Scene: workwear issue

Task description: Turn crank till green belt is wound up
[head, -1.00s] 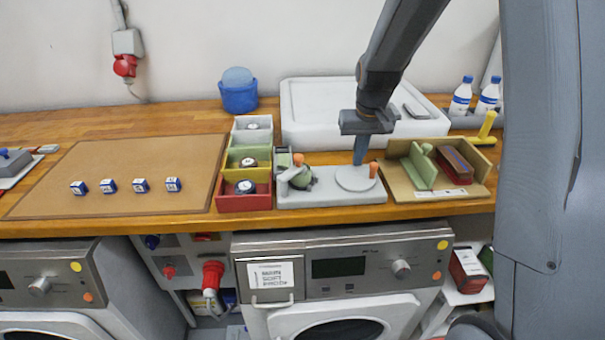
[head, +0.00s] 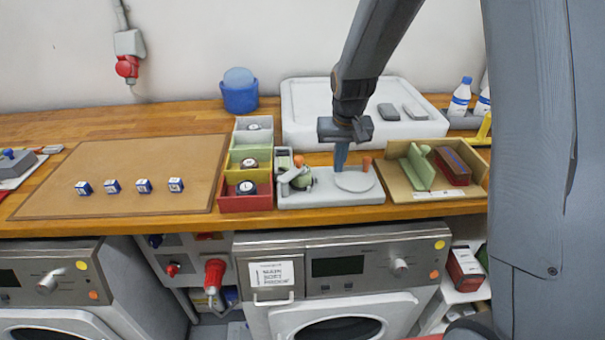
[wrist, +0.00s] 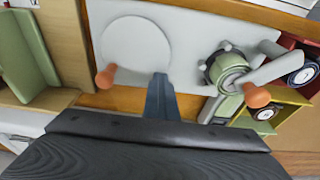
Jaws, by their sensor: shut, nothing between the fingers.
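The winding device is a light grey base plate (head: 325,199) on the counter. At its left is a spool with green belt (head: 302,183) around it; an arm with an orange knob (head: 298,160) reaches over it. At its right is a flat round disc (head: 355,182) with another orange knob (head: 366,163) at its back right edge. My gripper (head: 341,166) is shut and empty, pointing down at the disc's back left edge. In the wrist view my gripper (wrist: 160,88) is between both knobs, apart from the disc knob (wrist: 105,76) and the spool's knob (wrist: 257,95).
A cardboard tray (head: 400,190) with green and dark red pieces is close at the right. A white case (head: 300,105) stands behind. A brown mat (head: 120,160) with several small boxes lies further left.

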